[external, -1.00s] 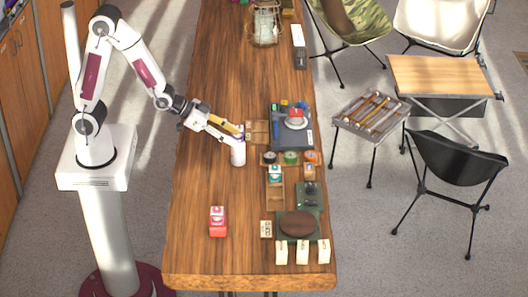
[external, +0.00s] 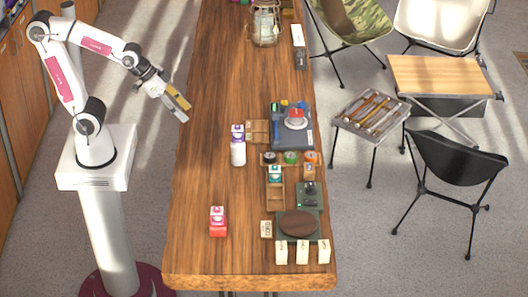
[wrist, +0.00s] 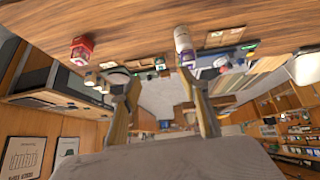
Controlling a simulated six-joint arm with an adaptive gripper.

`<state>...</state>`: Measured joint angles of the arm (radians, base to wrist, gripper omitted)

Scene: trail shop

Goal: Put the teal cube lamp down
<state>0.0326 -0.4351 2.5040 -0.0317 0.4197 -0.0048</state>
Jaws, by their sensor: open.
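The teal cube lamp (external: 275,172), teal and white, sits in the upper part of a wooden tray (external: 276,204) at the right side of the table. My gripper (external: 180,108) is open and empty, raised at the table's left edge, well left of the lamp. Its two fingers also show apart in the wrist view (wrist: 163,100). A purple and white cube lamp (external: 238,132) stands next to a white cylinder (external: 238,154) mid-table. A red and white cube lamp (external: 217,221) stands nearer the front. I cannot pick out the teal lamp surely in the wrist view.
Several small round items (external: 291,157) sit on a rack above the tray. A blue-grey case (external: 292,138) lies behind them. A brown round pad on a green base (external: 298,224) and cream blocks (external: 302,252) are at the front right. The table's left side is clear.

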